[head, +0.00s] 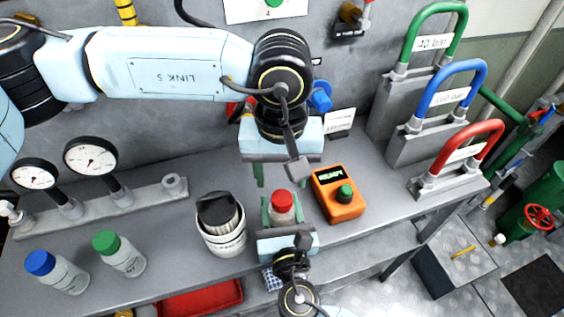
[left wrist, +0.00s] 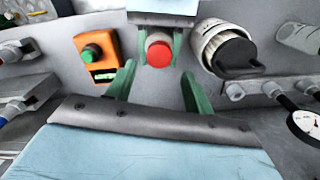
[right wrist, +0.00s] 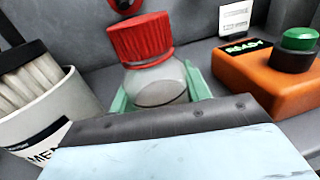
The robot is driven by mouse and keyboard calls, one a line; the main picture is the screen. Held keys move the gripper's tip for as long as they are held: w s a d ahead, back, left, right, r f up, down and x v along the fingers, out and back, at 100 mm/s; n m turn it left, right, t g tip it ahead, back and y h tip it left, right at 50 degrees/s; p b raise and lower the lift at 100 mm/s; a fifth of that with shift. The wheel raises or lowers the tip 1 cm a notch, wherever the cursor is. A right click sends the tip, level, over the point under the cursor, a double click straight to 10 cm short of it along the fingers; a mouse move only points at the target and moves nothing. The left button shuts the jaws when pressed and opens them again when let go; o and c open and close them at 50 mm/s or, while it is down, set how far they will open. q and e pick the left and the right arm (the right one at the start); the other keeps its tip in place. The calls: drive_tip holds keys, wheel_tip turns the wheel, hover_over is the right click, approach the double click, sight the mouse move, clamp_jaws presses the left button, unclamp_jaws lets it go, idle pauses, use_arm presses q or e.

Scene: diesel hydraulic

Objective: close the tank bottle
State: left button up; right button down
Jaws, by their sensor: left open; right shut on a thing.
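A clear bottle (right wrist: 160,84) with a ribbed red cap (right wrist: 140,38) stands between the green fingers of my right gripper (head: 283,212), which is shut on it. The cap sits on the bottle's neck and looks slightly tilted in the right wrist view; I cannot tell how tight it is. The red cap (head: 282,202) also shows from above in the head view and in the left wrist view (left wrist: 159,51). My left gripper (head: 277,174) is open and empty, apart from the bottle, behind and above it. Its two fingers (left wrist: 158,86) point towards the cap.
An orange device (head: 338,194) with a green knob stands close right of the bottle. A white container (head: 221,238) with a black item stands close left. Blue-capped (head: 57,272) and green-capped (head: 119,254) bottles stand farther left, before two gauges (head: 90,157). Coloured handles (head: 445,85) stand right.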

sight(282, 197)
use_arm(q)
drive_tip(key=n, duration=0.5)
drive_tip(key=shift+r+n, duration=0.25)
drive_tip(key=shift+n, duration=0.15)
drive_tip(key=n, duration=0.3)
drive_tip(key=shift+r, duration=0.15)
drive_tip(key=n, duration=0.4)
drive_tip(key=shift+r, duration=0.15)
drive_tip(key=n, duration=0.7)
drive_tip(key=shift+r, duration=0.3)
drive_tip(key=n, duration=0.6)
drive_tip(key=shift+d+r, duration=0.1)
drive_tip(key=shift+r, duration=0.1)
drive_tip(key=shift+f, duration=4.05)
